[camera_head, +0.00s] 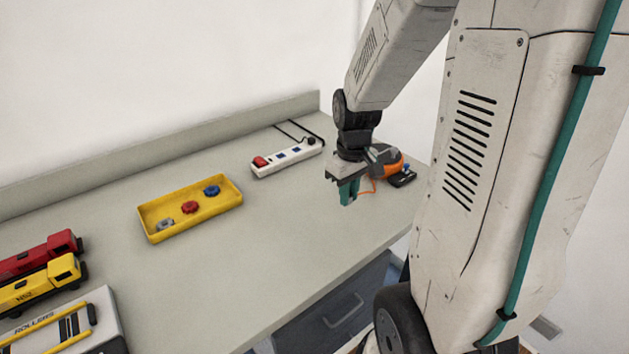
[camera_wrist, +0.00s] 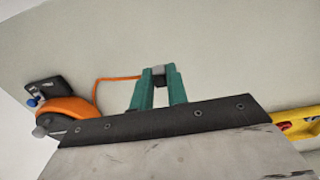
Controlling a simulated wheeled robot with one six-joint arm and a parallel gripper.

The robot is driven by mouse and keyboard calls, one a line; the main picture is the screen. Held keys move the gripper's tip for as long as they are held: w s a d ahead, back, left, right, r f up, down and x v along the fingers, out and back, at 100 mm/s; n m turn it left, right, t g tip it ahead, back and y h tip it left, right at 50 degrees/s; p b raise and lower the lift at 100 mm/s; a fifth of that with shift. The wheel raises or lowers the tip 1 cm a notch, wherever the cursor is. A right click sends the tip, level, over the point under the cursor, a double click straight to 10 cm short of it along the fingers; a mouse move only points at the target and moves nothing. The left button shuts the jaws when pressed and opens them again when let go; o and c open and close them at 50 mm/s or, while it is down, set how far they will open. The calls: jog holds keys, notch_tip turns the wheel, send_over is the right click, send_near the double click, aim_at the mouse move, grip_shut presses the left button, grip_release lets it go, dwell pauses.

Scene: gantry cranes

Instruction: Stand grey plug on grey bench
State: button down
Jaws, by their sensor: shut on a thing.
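My gripper (camera_head: 348,198) has teal fingers and points down over the right part of the grey bench (camera_head: 260,225). In the wrist view the fingertips (camera_wrist: 158,78) are shut on a small grey block, which looks like the grey plug (camera_wrist: 158,69). Only its end shows between the fingers. Whether the plug touches the bench is not clear.
A yellow tray (camera_head: 159,238) with a grey part, a red knob and a blue knob lies left of my gripper. A white power strip (camera_head: 287,158) lies behind. Red (camera_head: 40,257) and yellow (camera_head: 42,284) toy trucks stand far left. The middle front of the bench is clear.

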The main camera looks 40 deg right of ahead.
send_over(319, 190)
jog(key=shift+s+f, duration=0.1)
jog(key=shift+f, duration=2.3)
jog(key=c, duration=1.4)
grip_release()
jog(key=shift+f, duration=0.15)
notch_tip(319, 190, up, 12)
jog(key=s+a+r, duration=0.9)
jog(key=s+a, duration=0.2)
jog(key=s, duration=0.1)
jog(key=shift+t, duration=0.6)
jog(key=s+a, duration=0.2)
jog(key=s, duration=0.3)
jog(key=s+a, duration=0.2)
jog(key=s, duration=0.3)
jog(key=s+a, duration=0.1)
jog(key=s, duration=0.4)
jog(key=shift+s+a+f, duration=0.1)
jog(key=shift+a+f, duration=0.1)
jog(key=shift+a, duration=0.2)
